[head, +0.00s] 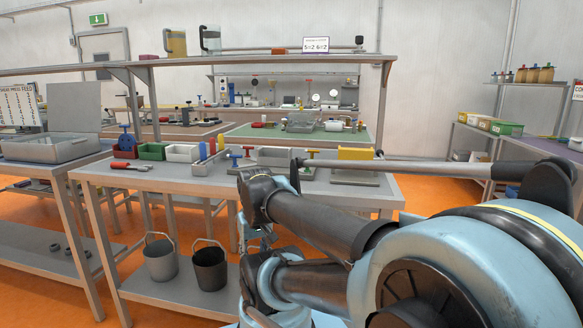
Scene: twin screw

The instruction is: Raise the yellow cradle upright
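A yellow block-like part (355,153), which looks like the yellow cradle, shows near the right end of the grey workbench (205,182). It lies low and level, its long side across the picture, above a grey base (355,178). Its details are too small to make out. My arm reaches in from the right and bends in front of the bench, left of the yellow part and nearer to me. I cannot make out any gripper fingers, and nothing of mine is seen touching the yellow part.
Red-handled pliers (128,166) lie at left. Two buckets stand on the lower shelf. A raised shelf (255,60) spans the bench's back.

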